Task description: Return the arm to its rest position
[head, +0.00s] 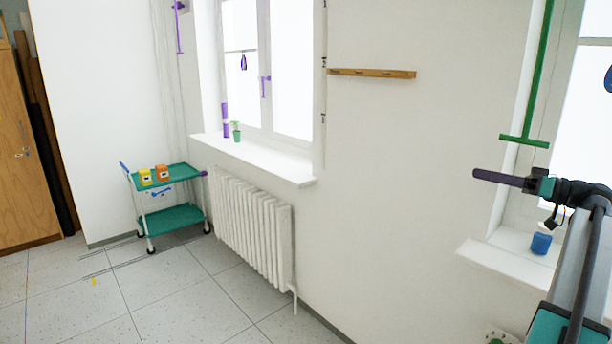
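My arm rises along the right edge of the head view, and its upper end bends to the left. My gripper (530,184) is at that end, in front of the wall beside the right window. A dark purple bar (497,177) sticks out to the left from the teal and black end. I cannot tell whether the bar is part of my gripper or a thing held in it. The fingers are too small and too edge-on to show whether they are open or shut.
A teal two-shelf cart (183,217) with yellow and orange boxes stands at the left, beside a white radiator (250,222). A blue cup (541,243) sits on the right windowsill (490,257), below my gripper. A wooden shelf (372,73) is on the wall. The tiled floor is mostly clear.

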